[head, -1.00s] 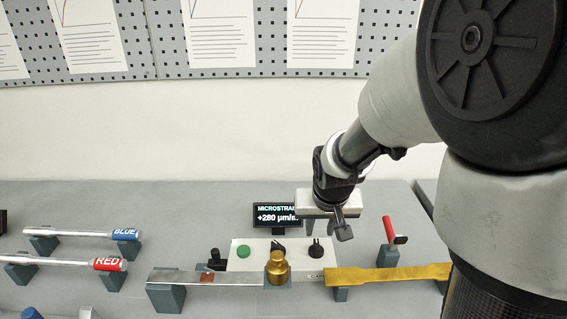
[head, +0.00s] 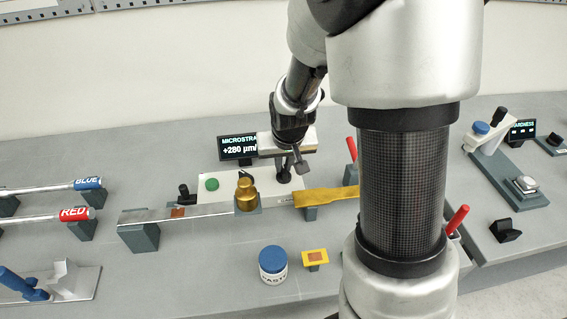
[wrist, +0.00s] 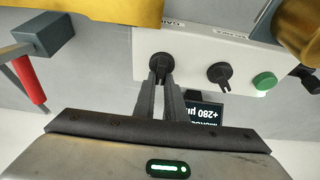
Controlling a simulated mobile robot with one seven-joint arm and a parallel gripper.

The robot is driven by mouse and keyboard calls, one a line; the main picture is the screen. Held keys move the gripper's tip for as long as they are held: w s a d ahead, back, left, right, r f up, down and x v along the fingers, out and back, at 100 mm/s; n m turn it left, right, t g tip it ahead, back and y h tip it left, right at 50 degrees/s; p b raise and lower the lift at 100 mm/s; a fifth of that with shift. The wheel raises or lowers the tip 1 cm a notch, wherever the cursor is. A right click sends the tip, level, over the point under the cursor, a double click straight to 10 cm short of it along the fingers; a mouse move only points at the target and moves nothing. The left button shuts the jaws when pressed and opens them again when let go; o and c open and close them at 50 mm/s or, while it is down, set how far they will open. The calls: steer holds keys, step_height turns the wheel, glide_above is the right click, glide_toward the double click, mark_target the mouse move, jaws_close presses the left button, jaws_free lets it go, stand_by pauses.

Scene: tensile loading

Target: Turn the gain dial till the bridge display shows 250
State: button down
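The bridge display (head: 238,148) reads +280 under the heading MICROSTRAIN, cut off at the right by my gripper; it shows upside down in the wrist view (wrist: 203,112). The white bridge box (head: 226,184) carries a green button (head: 211,184) and two black dials. The dial at its right end (head: 284,173) is the one nearest my gripper; it also shows in the wrist view (wrist: 161,65). My gripper (head: 300,162) points down just above and beside this dial. In the wrist view its fingers (wrist: 161,80) are slightly parted, with tips close to the dial; contact cannot be told.
A yellow specimen (head: 325,197) lies to the right. A paste jar (head: 272,264) and a yellow pad (head: 315,257) stand nearer. A red-handled tool (head: 351,150) is at right.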

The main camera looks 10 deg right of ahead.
steer(key=shift+f+b, duration=0.1)
steer(key=shift+b, duration=0.25)
steer(key=shift+d+n+y+b, duration=0.1)
steer(key=shift+n+y+b, duration=0.3)
steer(key=shift+n+b, duration=0.45)
steer(key=shift+n+y+b, duration=0.35)
steer(key=shift+n+y, duration=0.35)
steer(key=shift+n, duration=1.35)
steer(key=shift+a+g, duration=0.2)
steer(key=shift+g, duration=0.1)
steer(key=c, duration=1.8)
jaws_free()
steer(key=shift+s, duration=0.1)
steer(key=p+v, duration=1)
steer(key=v, duration=0.7)
steer(key=shift+r+p, duration=0.25)
steer(key=shift+p, duration=0.15)
